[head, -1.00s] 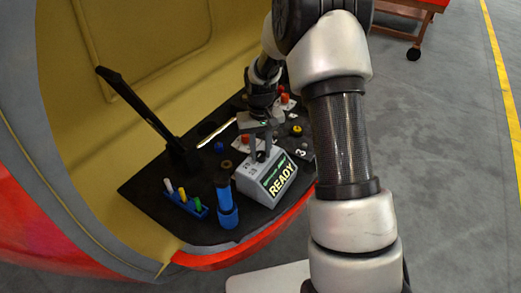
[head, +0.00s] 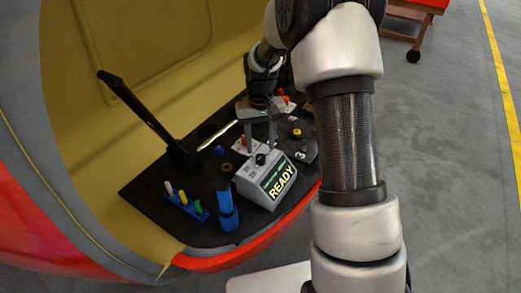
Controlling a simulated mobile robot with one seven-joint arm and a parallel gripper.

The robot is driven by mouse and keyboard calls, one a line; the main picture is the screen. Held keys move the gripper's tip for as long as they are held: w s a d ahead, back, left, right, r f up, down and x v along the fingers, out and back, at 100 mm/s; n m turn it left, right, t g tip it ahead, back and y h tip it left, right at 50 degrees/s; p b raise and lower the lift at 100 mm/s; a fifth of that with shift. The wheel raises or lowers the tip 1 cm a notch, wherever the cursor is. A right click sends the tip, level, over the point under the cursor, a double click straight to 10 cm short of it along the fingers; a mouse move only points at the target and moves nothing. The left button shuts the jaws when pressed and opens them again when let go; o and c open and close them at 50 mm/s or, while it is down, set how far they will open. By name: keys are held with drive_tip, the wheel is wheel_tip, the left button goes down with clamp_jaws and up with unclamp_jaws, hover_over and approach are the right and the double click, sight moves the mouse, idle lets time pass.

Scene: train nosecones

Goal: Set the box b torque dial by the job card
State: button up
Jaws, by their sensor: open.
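A grey box (head: 251,184) with a lit screen reading "READY" (head: 281,182) stands on the black mat near its front edge. A dark dial (head: 260,159) sits on the box's top, beside small printed marks that are too small to read. My gripper (head: 261,148) is open, pointing down, with its fingers just above the dial and apart from it as far as I can tell. I cannot make out which mark the dial points to. No readable job card shows, and no letter on the box can be made out.
A blue cylinder (head: 227,209) and a blue rack with coloured pegs (head: 187,206) stand left of the box. My arm hides part of the right side.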

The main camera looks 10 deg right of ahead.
sight(261, 157)
wheel_tip(261, 157, up, 13)
drive_tip(key=p, duration=0.1)
drive_tip(key=shift+f+p, duration=0.15)
drive_tip(key=shift+p, duration=0.25)
drive_tip(key=s+r+t, duration=0.4)
drive_tip(key=s+r, duration=1)
drive_tip(key=s, duration=0.4)
drive_tip(key=s+t, duration=0.2)
drive_tip(key=s, duration=0.7)
wheel_tip(261, 157, up, 13)
drive_tip(key=p, duration=1.4)
drive_tip(key=shift+p, duration=0.3)
drive_tip(key=shift+r, duration=0.1)
